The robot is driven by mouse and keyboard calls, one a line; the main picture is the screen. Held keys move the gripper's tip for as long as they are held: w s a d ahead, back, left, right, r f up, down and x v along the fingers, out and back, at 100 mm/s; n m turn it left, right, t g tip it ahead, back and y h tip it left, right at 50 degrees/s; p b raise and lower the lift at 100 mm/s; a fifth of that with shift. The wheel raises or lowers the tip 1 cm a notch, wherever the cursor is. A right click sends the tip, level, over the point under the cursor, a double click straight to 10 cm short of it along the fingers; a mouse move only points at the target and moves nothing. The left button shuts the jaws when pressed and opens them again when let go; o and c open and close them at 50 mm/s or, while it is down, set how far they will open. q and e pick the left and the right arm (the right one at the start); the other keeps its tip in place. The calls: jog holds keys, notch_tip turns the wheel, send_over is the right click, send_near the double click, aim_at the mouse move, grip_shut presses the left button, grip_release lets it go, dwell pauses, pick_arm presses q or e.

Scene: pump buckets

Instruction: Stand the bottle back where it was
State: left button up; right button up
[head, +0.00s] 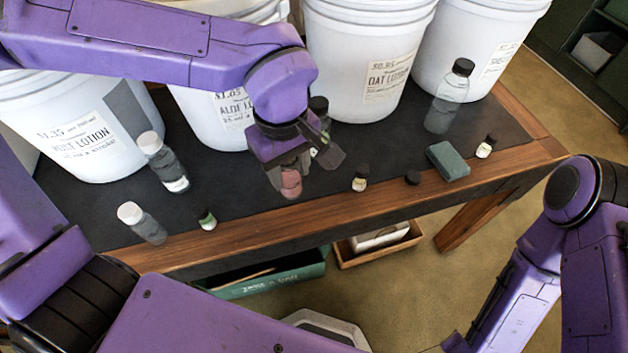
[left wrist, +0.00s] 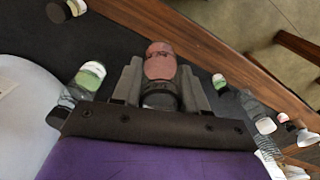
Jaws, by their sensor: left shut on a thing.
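My left gripper (head: 298,165) is over the front middle of the dark table top and is shut on a small bottle. The bottle has a reddish-pink lower part (head: 290,183) that shows below the fingers. In the left wrist view the pink part of the bottle (left wrist: 160,62) sticks out past the fingertips, and its dark upper part is between the fingers (left wrist: 160,85). I cannot tell whether its base touches the table. The right arm is at the right, but its gripper fingers are not in view.
White lotion buckets (head: 375,60) line the back. A dark-capped bottle (head: 318,108) stands close behind my gripper. Nearby are a small vial (head: 360,180), a loose black cap (head: 412,178), a green block (head: 447,160), a clear bottle (head: 447,98) and white-capped bottles (head: 145,225) at left.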

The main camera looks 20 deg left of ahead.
pick_arm(q)
jog(key=w+d+f, duration=0.2)
jog(key=w+f, duration=0.2)
jog(key=f, duration=0.1)
jog(key=shift+w+f+b, duration=0.25)
jog(key=shift+f+b, duration=0.1)
jog(key=shift+b, duration=0.1)
jog(key=f, duration=0.3)
jog(key=shift+w+d+b, duration=0.15)
jog(key=shift+w+b, duration=0.05)
jog(key=shift+b, duration=0.1)
jog(key=shift+f, duration=0.3)
jog(key=o, duration=1.1)
jog(key=shift+f, duration=0.15)
jog(key=shift+o, duration=0.2)
notch_tip(320, 180, up, 12)
jog(key=p, duration=0.2)
jog(key=shift+r, duration=0.2)
